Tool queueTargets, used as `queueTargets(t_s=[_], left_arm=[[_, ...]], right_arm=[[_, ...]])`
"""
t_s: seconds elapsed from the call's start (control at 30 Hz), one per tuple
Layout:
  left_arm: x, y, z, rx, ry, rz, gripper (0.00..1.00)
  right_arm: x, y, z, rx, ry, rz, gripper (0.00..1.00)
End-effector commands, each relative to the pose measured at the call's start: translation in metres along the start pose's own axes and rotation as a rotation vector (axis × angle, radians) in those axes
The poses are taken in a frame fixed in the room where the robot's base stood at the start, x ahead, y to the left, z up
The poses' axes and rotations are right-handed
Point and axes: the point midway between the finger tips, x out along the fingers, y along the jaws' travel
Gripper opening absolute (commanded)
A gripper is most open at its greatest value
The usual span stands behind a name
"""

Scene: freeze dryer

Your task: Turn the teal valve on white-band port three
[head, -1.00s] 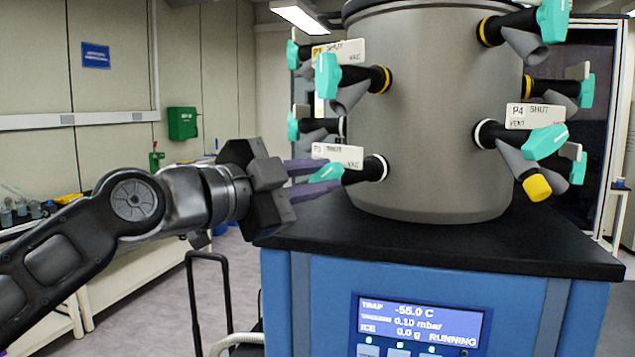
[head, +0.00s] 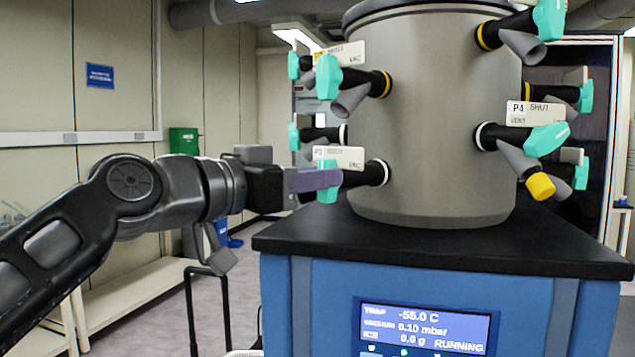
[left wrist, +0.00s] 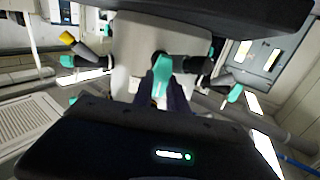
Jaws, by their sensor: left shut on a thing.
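The teal valve (head: 327,190) of white-band port three (head: 383,172) is on the lower left of the grey drum, under the P3 tag (head: 338,157). Its handle hangs upright, showing above and below my fingers. My left gripper (head: 318,180) reaches in from the left and is shut on this handle. In the left wrist view the teal handle (left wrist: 162,75) stands between my two dark fingers (left wrist: 163,98). The fingers hide part of the handle. My right gripper is out of view.
The grey drum (head: 435,110) stands on a black-topped blue cabinet. Other teal-handled ports stick out close by, with one above (head: 328,77) and the P4 port (head: 546,140) at right. A lit display (head: 424,325) reads RUNNING.

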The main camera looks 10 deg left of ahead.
Motion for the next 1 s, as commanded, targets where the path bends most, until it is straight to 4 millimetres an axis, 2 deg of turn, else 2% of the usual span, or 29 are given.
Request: queueTargets(t_s=[1.0], left_arm=[[0.0005, -0.0036, 0.0026, -0.929, -0.004, -0.002, 0.0]], right_arm=[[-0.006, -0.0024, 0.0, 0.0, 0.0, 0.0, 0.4]])
